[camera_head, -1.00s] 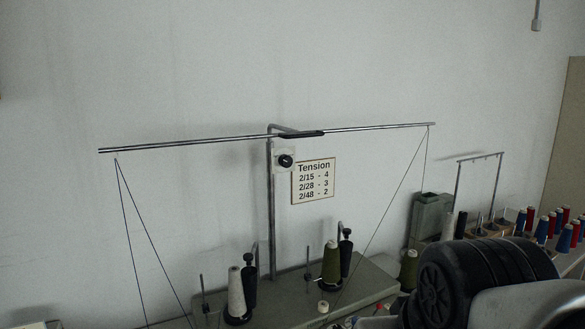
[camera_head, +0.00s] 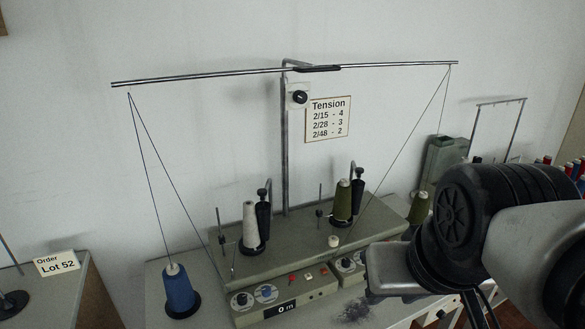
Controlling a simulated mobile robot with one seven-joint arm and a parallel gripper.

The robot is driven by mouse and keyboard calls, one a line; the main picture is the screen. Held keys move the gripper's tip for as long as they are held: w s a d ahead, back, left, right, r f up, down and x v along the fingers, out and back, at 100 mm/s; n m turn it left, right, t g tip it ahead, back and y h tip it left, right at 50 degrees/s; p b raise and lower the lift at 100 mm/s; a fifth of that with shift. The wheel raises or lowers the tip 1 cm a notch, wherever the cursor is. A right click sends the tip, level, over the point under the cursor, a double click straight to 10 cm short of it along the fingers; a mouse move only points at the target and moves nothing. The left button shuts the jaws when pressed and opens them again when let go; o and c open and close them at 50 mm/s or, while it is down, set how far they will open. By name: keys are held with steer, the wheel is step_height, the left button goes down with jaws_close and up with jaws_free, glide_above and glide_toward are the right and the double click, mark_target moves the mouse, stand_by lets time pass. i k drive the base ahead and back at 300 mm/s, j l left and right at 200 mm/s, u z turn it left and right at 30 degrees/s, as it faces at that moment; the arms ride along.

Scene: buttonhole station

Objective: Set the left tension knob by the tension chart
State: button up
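The tension chart (camera_head: 328,119) hangs on the wall beside the upright post and reads 2/15 - 4, 2/28 - 3, 2/48 - 2. The machine's left front panel (camera_head: 284,299) carries two round dials, a left dial (camera_head: 242,299) and a right dial (camera_head: 266,293), and a "0 m" display. I cannot tell which dial is the left tension knob, nor read a setting. A blue cone (camera_head: 179,291) stands at the left, and thread runs from it to the overhead bar. My arm fills the right foreground; my gripper's fingers do not show.
An "Order Lot 52" card (camera_head: 57,263) lies at the left. White (camera_head: 250,225) and olive (camera_head: 342,201) cones stand on the machine top. My arm covers the bench's right side.

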mark_target(241, 299)
steer(key=u, duration=0.9)
steer(key=i+j+z, duration=0.1)
steer(key=i, duration=0.25)
